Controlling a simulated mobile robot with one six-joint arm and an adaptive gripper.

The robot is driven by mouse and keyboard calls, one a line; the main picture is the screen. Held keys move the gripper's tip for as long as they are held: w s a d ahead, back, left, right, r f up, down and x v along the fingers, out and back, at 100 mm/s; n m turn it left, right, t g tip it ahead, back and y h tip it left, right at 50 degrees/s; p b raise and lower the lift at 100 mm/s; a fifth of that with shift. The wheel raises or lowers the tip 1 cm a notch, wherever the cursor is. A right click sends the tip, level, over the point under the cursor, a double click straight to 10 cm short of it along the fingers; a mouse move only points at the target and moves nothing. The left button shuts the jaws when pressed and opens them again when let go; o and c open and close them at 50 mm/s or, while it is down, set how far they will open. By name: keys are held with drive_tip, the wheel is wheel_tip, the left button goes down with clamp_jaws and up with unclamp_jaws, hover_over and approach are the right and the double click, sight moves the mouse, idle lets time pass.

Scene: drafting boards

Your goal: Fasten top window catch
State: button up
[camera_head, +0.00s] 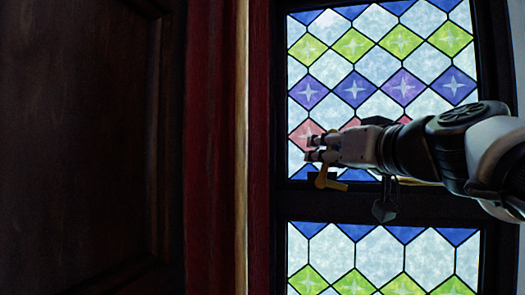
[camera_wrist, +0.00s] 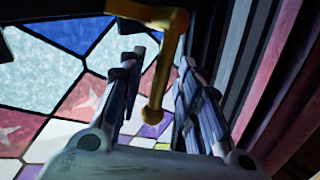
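The brass window catch (camera_head: 326,179) is an angled lever at the lower left of the upper stained-glass window (camera_head: 380,45). In the wrist view the catch (camera_wrist: 163,70) has a bar at the top and an arm with a rounded end reaching down the picture. My gripper (camera_head: 310,148) is just above the catch in the head view. In the wrist view my gripper (camera_wrist: 160,62) is open, with a finger on each side of the catch arm and gaps showing. I cannot tell whether either finger touches it. My gripper and arm hide part of the glass.
A dark frame bar (camera_head: 430,207) separates the upper window from a lower one (camera_head: 380,260). A dark hanging piece (camera_head: 385,209) is on that bar, right of the catch. Red and cream trim (camera_head: 222,150) and a dark wood panel (camera_head: 80,150) stand to the left.

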drive_tip(key=shift+s+d, duration=0.1)
drive_tip(key=shift+s, duration=0.1)
clamp_jaws()
idle(0.6)
